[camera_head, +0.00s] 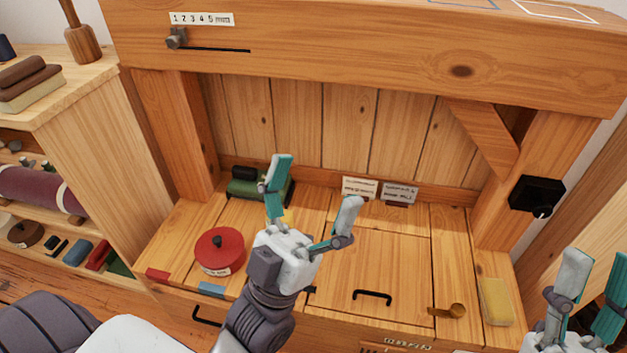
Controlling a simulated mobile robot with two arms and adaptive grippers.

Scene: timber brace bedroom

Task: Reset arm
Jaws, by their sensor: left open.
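My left gripper (316,180) is above the wooden bench top, its teal-and-grey fingers spread wide with nothing between them. Its arm comes up from the lower left and hides part of the bench front. My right gripper (596,258) is at the lower right edge of the view. Its two fingers point up and stand apart, with nothing seen between them; the frame cuts off part of it.
A red round container (220,252) sits left of my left gripper. A green object (246,187) is behind it. Two small cards (360,187) stand at the back. A yellow block (495,302) lies on the right. A thick beam (350,65) spans above the bench.

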